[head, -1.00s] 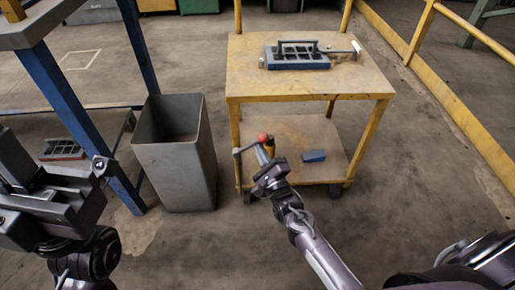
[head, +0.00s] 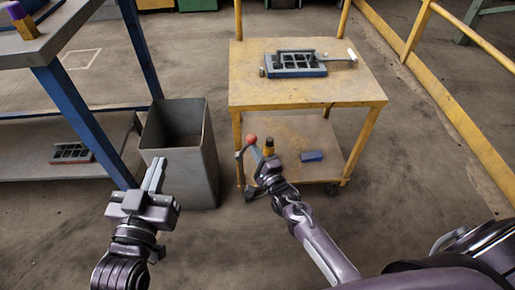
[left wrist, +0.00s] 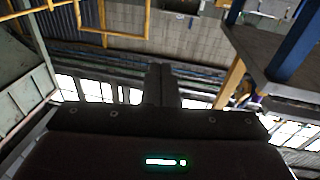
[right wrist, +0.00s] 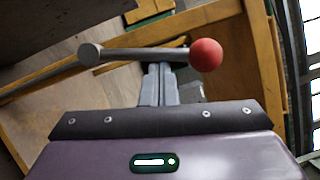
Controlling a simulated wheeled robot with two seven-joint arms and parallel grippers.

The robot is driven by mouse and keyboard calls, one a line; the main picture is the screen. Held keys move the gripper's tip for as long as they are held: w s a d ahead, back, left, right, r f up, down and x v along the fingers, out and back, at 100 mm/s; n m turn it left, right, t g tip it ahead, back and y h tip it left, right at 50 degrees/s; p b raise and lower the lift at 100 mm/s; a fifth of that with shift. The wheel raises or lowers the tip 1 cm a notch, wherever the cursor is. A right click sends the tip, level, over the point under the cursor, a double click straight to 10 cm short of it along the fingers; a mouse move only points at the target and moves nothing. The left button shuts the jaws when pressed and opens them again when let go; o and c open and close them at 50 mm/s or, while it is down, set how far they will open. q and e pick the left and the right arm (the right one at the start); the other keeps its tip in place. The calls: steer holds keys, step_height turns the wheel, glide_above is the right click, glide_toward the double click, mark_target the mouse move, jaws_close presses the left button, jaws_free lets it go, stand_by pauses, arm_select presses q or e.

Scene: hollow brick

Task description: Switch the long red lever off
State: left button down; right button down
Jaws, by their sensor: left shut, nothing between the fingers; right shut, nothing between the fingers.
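The long lever has a red ball knob (head: 251,139) and a grey rod, mounted at the front left leg of the yellow cart. In the right wrist view the rod (right wrist: 135,54) runs across from a grey pivot on the left to the red knob on the right. My right gripper (head: 257,154) is shut and empty beside the lever. Its fingertips (right wrist: 159,66) are at the rod's lower edge, between pivot and knob; I cannot tell whether they touch it. My left gripper (head: 158,165) is shut and empty in front of the grey bin, away from the lever.
The yellow cart (head: 350,88) carries a blue-grey brick mould (head: 295,64) on top and a blue block (head: 312,156) on its lower shelf. A grey bin (head: 190,170) stands left of the cart. A workbench (head: 60,35) is further left; a yellow rail (head: 450,120) runs along the right.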

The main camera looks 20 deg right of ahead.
arm_select(q)
steer(key=s+f+g+y+p, duration=0.1)
steer(key=s+f+g, duration=0.15)
steer(key=f, duration=0.35)
steer(key=s+f+g+y+p, duration=0.1)
steer(key=f+g, duration=0.2)
steer(key=f, duration=0.2)
arm_select(e)
steer(key=shift+w+a+r+n+g+p, duration=0.2)
steer(key=shift+a+r+n+g+p, duration=0.25)
steer(key=shift+a+n+p, duration=0.4)
steer(key=shift+w+a+r+n+g+p, duration=0.2)
steer(key=shift+a+r+n+g+p, duration=0.3)
steer(key=shift+n, duration=0.55)
steer(key=shift+w+a+n+p, duration=0.15)
steer(key=shift+a+n+p, duration=0.35)
steer(key=shift+n+p, duration=0.1)
arm_select(q)
steer(key=s+a+f+g+y, duration=0.4)
steer(key=s+a+f+g, duration=0.2)
steer(key=s+f+g, duration=0.2)
steer(key=shift+s+a+f+n, duration=0.2)
steer(key=shift+s+a+n, duration=0.15)
steer(key=shift+s, duration=0.55)
arm_select(e)
steer(key=shift+w+a, duration=0.1)
steer(key=shift+a, duration=0.35)
arm_select(q)
steer(key=shift+a+p, duration=0.1)
steer(key=shift+p, duration=0.2)
